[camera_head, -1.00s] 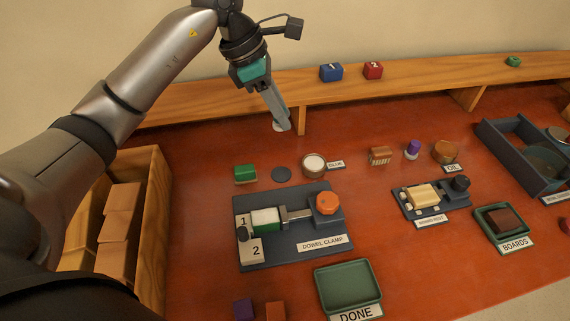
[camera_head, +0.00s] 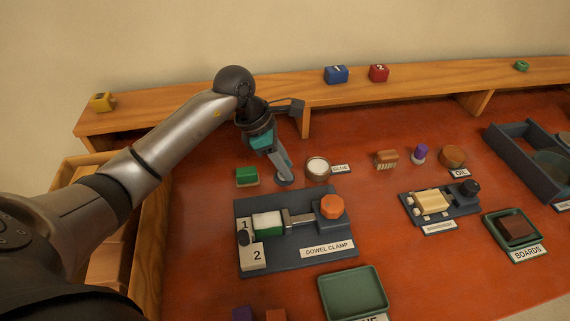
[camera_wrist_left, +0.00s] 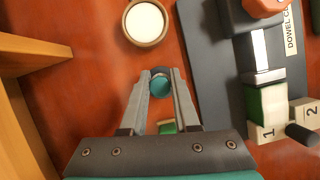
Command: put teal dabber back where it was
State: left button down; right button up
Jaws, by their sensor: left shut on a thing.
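My left gripper (camera_head: 284,178) is shut on the teal dabber (camera_wrist_left: 160,86), which shows between the fingertips in the left wrist view. In the head view the fingers mostly hide the dabber. The gripper is low over the bench, between a green block (camera_head: 247,176) and the glue pot (camera_head: 318,168). The dark round disc on the bench is hidden by the gripper in the head view; a dark edge shows beyond the dabber in the wrist view. I cannot tell whether the dabber touches it. My right gripper is not in view.
The dowel clamp (camera_head: 296,259) is just in front of the gripper. A wooden shelf (camera_head: 420,84) runs behind, with a support post near my left arm. A wooden bin (camera_head: 150,245) stands at left. A green tray (camera_head: 352,294) is at the front.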

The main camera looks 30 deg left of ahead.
pick_arm(q)
jog(key=shift+f, duration=0.15)
jog(key=c, duration=1)
grip_release()
jog(key=o, duration=0.3)
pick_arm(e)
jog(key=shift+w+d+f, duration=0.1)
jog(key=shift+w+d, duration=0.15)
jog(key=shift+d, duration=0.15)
pick_arm(q)
jog(key=shift+o, duration=0.2)
